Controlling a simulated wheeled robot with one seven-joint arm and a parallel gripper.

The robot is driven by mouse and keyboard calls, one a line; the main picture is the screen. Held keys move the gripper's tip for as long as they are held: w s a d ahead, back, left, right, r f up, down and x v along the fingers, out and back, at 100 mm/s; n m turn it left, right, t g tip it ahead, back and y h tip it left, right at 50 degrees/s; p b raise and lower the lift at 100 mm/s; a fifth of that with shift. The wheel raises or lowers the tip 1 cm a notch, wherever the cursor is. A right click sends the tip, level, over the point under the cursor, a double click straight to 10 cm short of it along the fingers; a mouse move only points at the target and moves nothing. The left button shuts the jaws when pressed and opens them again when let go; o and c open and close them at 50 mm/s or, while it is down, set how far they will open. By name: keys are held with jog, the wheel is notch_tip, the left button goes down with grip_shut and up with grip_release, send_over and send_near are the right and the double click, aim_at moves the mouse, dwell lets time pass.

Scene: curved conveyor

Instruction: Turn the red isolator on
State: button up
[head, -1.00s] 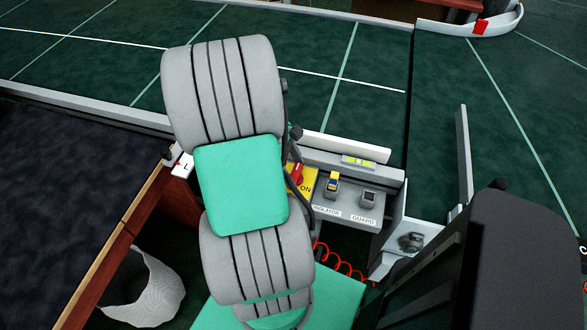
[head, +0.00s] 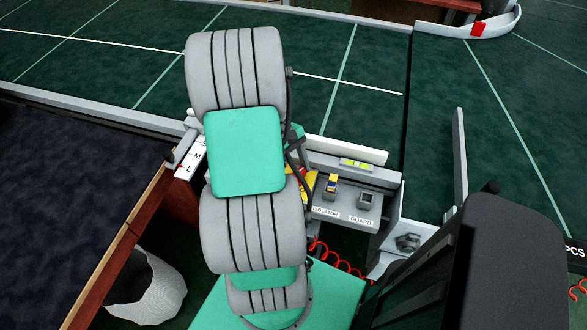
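The red isolator's yellow plate (head: 309,184) shows only as a sliver at the right edge of my arm, on the grey control panel (head: 345,222). A little red shows beside it; most of the knob and plate is hidden behind my arm, so I cannot tell the knob's position. A label reading ISOLATOR (head: 325,211) is on the panel's front. My gripper is not visible; my grey and green arm covers the area left of the panel.
A small yellow-and-blue switch (head: 331,185) and a dark square switch (head: 366,200) sit right of the isolator. A yellow-green level strip (head: 356,163) is behind them. A red coiled cable (head: 335,257) hangs below. A white bin (head: 150,290) stands lower left.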

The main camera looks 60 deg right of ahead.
jog(key=m+y, duration=0.1)
jog(key=m, duration=0.2)
jog(key=m+t, duration=0.1)
jog(key=m, duration=0.2)
jog(key=shift+s+d+t+y+b, duration=0.15)
jog(key=shift+t+y+b, duration=0.15)
jog(key=shift+y+b, duration=0.1)
jog(key=m+t, duration=0.1)
jog(key=m, duration=0.4)
jog(key=shift+m+t+y, duration=0.3)
jog(key=shift+t+y, duration=0.1)
jog(key=shift+s+p, duration=0.1)
jog(key=shift+p, duration=0.2)
jog(key=o, duration=1.4)
jog(key=v, duration=0.7)
jog(key=shift+d+r, duration=0.2)
jog(key=shift+r, duration=0.15)
